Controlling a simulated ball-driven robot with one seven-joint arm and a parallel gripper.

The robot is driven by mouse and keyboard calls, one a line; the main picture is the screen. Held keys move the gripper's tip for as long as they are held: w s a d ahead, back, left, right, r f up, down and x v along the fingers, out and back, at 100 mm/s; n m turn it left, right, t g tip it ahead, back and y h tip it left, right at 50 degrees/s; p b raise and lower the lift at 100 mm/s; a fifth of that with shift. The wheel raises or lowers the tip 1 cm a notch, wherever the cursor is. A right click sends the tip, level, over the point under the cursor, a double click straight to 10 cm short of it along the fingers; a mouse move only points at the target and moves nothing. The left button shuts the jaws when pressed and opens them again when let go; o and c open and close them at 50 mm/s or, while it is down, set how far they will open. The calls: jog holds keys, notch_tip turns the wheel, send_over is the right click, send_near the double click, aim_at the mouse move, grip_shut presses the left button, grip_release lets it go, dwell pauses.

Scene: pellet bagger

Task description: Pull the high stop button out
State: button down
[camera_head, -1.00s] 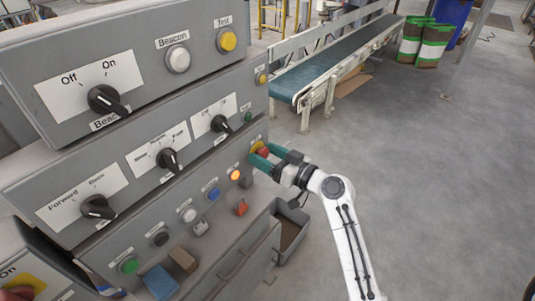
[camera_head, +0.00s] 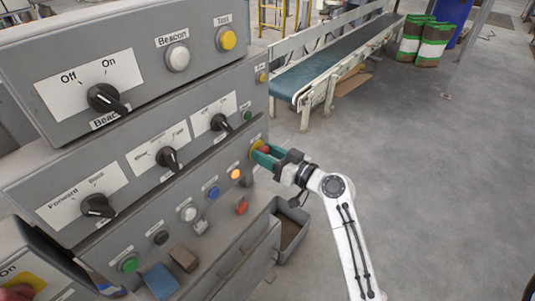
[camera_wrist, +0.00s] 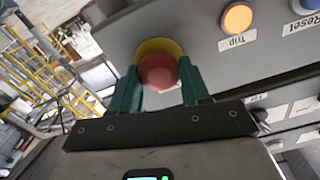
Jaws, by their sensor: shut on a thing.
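The high stop button is a red mushroom head on a yellow base, at the right end of the lower panel row. In the wrist view the red head (camera_wrist: 158,71) sits between my two green fingers, with the yellow base (camera_wrist: 157,46) behind it. In the head view the button (camera_head: 265,149) is mostly hidden by the fingers. My gripper (camera_head: 268,155) reaches in from the right and is shut on the red head; it also shows in the wrist view (camera_wrist: 156,85).
An orange lit Trip button (camera_wrist: 237,18) is close beside the stop button. A row of coloured buttons, including a blue one (camera_head: 214,192), runs along the panel. A grey open bin (camera_head: 290,240) stands below. The floor to the right is clear.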

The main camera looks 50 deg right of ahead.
jog(key=shift+s+f+b, duration=0.1)
jog(key=shift+s+b, duration=0.5)
jog(key=shift+b, duration=0.2)
jog(key=c, duration=0.5)
grip_release()
jog(key=shift+s, duration=0.15)
jog(key=shift+s+d+b, duration=0.2)
jog(key=shift+s+b, duration=1.4)
jog(key=shift+s, duration=3.7)
